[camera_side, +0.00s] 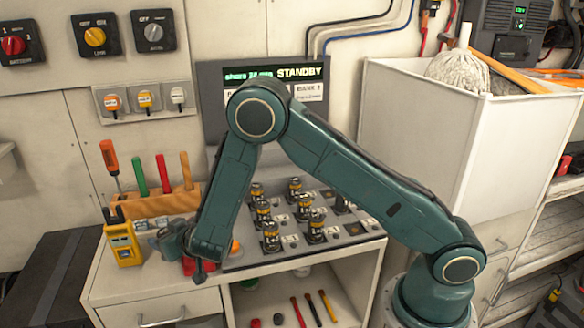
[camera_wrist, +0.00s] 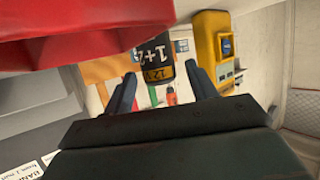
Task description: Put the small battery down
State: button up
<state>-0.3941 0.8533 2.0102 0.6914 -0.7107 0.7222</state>
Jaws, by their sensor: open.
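In the side view my gripper (camera_side: 187,252) is low over the left part of the bench, and I cannot make out this battery there. A red object (camera_side: 197,266) lies by the gripper; a large red surface (camera_wrist: 60,30) fills the wrist view's upper left.
Several upright batteries (camera_side: 271,238) stand on a grey panel (camera_side: 300,251) right of the gripper. A yellow meter (camera_side: 123,244) stands close left, also in the wrist view (camera_wrist: 213,50). A wooden tool rack (camera_side: 150,205) is behind. The bench's front left (camera_side: 130,285) is clear.

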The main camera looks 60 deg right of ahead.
jog(key=v, duration=1)
jog(key=shift+d+r, duration=0.1)
dwell(0.4)
jog(key=s+d+r+m+g+h, duration=0.25)
jog(key=s+d+r+g, duration=0.25)
jog(key=s+d+r, duration=0.5)
jog(key=s+r+n+g+y, duration=0.1)
jog(key=s+r, duration=0.3)
jog(key=s, duration=0.5)
jog(key=s+r+n+g+y, duration=0.1)
jog(key=s+r+n+y, duration=0.2)
jog(key=s, duration=0.7)
jog(key=shift+s+d+r+g, duration=0.3)
jog(key=shift+r, duration=0.25)
jog(key=shift+o, duration=0.4)
jog(key=shift+s+a+y, duration=0.1)
jog(key=shift+s+y, duration=0.25)
jog(key=shift+s, duration=0.05)
jog(key=shift+w, duration=0.1)
